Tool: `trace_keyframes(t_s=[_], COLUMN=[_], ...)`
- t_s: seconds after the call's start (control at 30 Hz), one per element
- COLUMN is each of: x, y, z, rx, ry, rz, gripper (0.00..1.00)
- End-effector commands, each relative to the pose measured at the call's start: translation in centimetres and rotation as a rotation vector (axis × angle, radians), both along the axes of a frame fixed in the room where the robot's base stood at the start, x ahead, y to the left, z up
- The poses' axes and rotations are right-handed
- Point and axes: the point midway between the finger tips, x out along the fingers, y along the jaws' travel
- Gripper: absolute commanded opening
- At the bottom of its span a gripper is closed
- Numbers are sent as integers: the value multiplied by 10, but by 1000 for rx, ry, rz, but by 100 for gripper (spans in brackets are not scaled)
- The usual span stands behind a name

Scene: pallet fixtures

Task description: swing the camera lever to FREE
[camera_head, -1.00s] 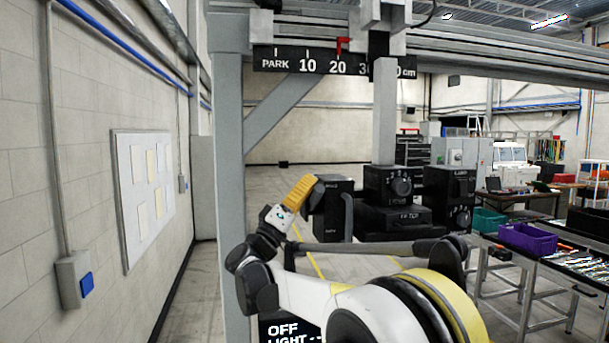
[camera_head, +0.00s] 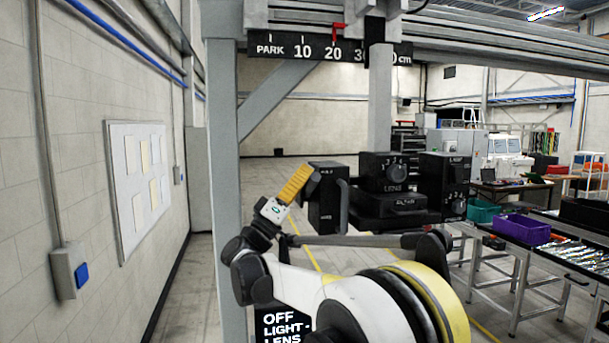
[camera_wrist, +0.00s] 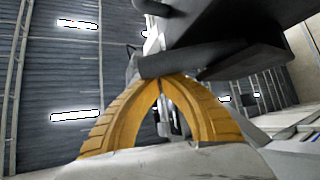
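The camera rig hangs from a grey column, with a black box (camera_head: 325,205) at its left that carries small labels; the upper one seems to read HOLD, the lower is too small to read. A dark piece (camera_head: 313,181) at the box's upper left, by my fingertips, may be the lever; its setting cannot be told. My gripper (camera_head: 306,170) has yellow fingers pointing up and right at this piece. In the wrist view the fingers (camera_wrist: 159,82) meet at their tips, with nothing seen held between them. A dark grey bar (camera_wrist: 180,64) lies right across the tips, seemingly touching or very close.
A lens block with a dial (camera_head: 392,174) and a filter block (camera_head: 388,205) stand right of the box. A grey post (camera_head: 222,170) rises left of my arm. The overhead scale (camera_head: 280,46) has its red pointer near 20. A bench with a purple bin (camera_head: 520,229) is at right.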

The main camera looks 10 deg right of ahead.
Motion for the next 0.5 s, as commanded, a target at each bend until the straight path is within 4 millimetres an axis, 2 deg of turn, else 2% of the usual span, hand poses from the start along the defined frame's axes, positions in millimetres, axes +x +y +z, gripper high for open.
trace_keyframes(t_s=[0.27, 0.5], x=[-10, -21], y=[-1, -1], z=[-17, -35], rx=[1, 0], ry=[-168, -161], rz=[-3, -1], gripper=[0, 0])
